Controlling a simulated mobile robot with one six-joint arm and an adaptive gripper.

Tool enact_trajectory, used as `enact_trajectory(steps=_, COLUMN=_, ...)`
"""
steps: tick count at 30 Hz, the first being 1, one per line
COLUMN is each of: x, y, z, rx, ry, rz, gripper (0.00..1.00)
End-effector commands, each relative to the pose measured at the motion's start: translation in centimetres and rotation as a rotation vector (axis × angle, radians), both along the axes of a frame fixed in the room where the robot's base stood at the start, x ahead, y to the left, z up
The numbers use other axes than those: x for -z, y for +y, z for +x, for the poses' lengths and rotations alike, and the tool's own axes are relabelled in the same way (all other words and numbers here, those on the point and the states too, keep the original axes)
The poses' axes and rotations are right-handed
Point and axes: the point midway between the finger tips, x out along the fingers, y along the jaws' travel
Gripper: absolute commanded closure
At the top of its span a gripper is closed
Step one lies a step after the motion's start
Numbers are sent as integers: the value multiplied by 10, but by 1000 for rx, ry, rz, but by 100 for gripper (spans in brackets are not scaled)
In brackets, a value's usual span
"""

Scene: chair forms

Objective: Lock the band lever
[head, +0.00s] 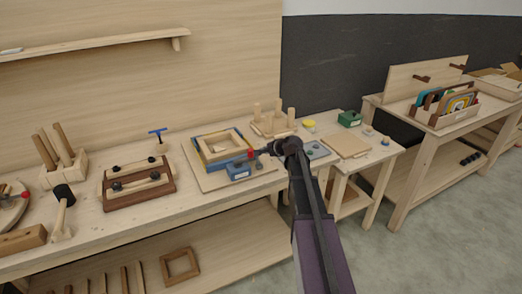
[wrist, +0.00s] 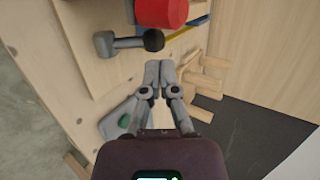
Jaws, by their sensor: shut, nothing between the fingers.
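A wooden frame (head: 222,143) with a blue and yellow band around it lies on a board (head: 208,186) on the bench. A blue block (head: 238,171) with a pale label sits at its front corner. A red knob (head: 251,153) shows above the block; it is large at the top of the wrist view (wrist: 160,12). Beside it a grey lever-like bar (wrist: 128,43) ends in a dark ball (wrist: 153,40). I cannot tell which part is the band lever. My gripper (wrist: 160,64) is shut and empty, its tips just short of the dark ball, apparently apart from it.
Pegs (head: 272,122) stand behind the frame. A grey plate (head: 316,150) with a green piece (wrist: 124,121) lies beside my gripper. The bench between clamp and board is clear.

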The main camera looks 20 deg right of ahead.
Motion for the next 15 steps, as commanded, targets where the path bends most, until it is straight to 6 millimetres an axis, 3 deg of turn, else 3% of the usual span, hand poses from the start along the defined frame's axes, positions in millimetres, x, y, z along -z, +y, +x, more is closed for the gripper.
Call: enact_trajectory(steps=15, x=-47, y=-20, z=-52, rx=2, ry=0, rz=-1, gripper=100)
